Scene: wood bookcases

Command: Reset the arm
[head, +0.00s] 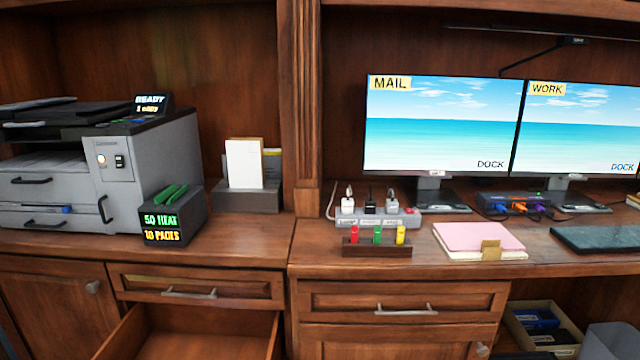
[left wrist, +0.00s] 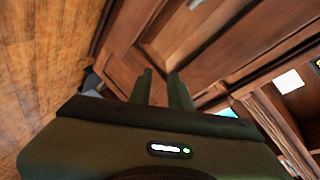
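Neither of my arms shows in the head view. In the left wrist view my left gripper (left wrist: 161,80) has its two dark fingers apart with a gap between them. Nothing is seen between the fingers. The gripper points toward brown wood cabinet fronts, with the wood floor at the left of that view. It appears clear of the cabinet, though the exact distance cannot be told. My right gripper is in neither view.
A lower drawer (head: 190,345) stands pulled open at the left. The desk holds a grey printer (head: 70,190), a power strip (head: 375,220), a pink notebook (head: 478,238) and two monitors (head: 440,125). An open box (head: 545,325) sits low at the right.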

